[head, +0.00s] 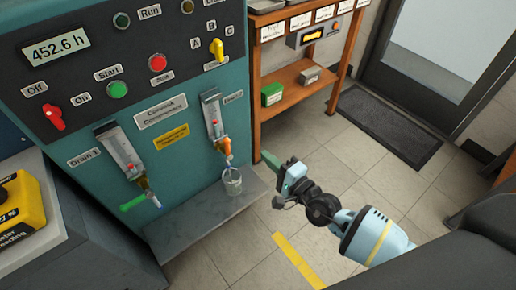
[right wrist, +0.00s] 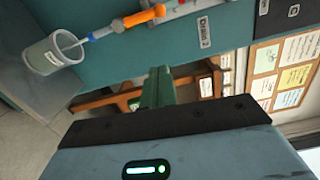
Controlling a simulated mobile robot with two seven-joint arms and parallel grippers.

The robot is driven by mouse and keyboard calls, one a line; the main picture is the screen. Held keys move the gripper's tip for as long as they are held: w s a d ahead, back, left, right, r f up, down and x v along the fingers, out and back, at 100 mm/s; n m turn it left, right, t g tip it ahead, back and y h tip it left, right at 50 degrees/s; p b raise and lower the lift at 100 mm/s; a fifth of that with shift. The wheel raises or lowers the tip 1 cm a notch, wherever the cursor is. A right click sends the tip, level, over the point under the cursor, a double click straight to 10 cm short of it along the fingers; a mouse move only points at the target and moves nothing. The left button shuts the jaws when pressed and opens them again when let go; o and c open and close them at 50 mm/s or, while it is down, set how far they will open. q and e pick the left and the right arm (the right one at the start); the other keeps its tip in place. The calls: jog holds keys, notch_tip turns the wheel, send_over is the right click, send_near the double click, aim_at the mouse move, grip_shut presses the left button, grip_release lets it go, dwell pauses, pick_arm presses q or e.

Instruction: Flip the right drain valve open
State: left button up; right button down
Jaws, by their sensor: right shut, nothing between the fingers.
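The right drain valve, with an orange body or lever (head: 227,147), hangs below a sight gauge (head: 214,115) on the teal panel. In the right wrist view its orange part (right wrist: 138,18) lies roughly in line with the blue spout tip (right wrist: 102,32). A thin pale streak runs from the tip into a clear cup (head: 232,182), also seen in the wrist view (right wrist: 52,54). My right gripper (head: 268,158) is shut and empty, to the right of the valve and apart from it. Its green fingers also show in the wrist view (right wrist: 158,88). My left gripper is out of view.
The left drain valve has a green lever (head: 132,204) turned sideways. The cup stands on a grey ledge (head: 200,222) below the panel. A wooden shelf (head: 285,75) with boxes stands behind my gripper. Tiled floor (head: 385,185) is free on the right.

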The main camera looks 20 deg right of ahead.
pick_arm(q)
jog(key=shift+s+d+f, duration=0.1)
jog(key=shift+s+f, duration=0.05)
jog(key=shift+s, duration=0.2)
pick_arm(e)
jog(key=shift+v, duration=1.35)
